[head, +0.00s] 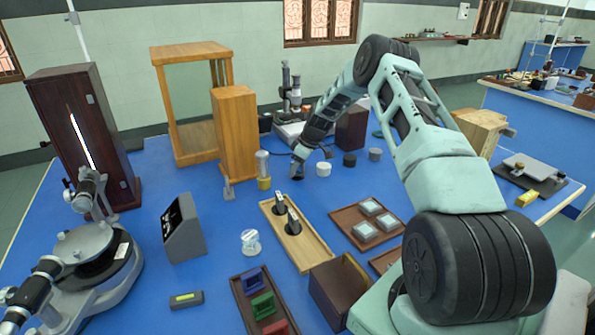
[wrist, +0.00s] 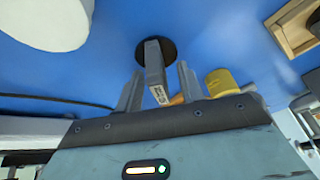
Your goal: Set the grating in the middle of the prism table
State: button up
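The spectrometer stands at the left of the head view, with its round grey prism table (head: 85,243) bare on top. My gripper (head: 297,172) points down over the blue bench near the middle. In the wrist view its two fingers (wrist: 158,88) are apart, on either side of a narrow grey upright plate (wrist: 154,62) with small print on its end. The plate rises from a round black base (wrist: 168,47) on the bench. It looks like a mounted grating, but I cannot read the print. Gaps show beside the plate, narrower at the left finger.
A white cylinder (head: 323,169) stands right of my gripper, and a yellow-based cylinder (head: 264,183) left of it. A wooden tray (head: 310,255) holds two black-based upright pieces. A grey slanted box (head: 184,230) and a small clear object (head: 250,242) stand between the tray and the spectrometer.

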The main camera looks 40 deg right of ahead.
jog(key=shift+c, duration=0.4)
grip_shut()
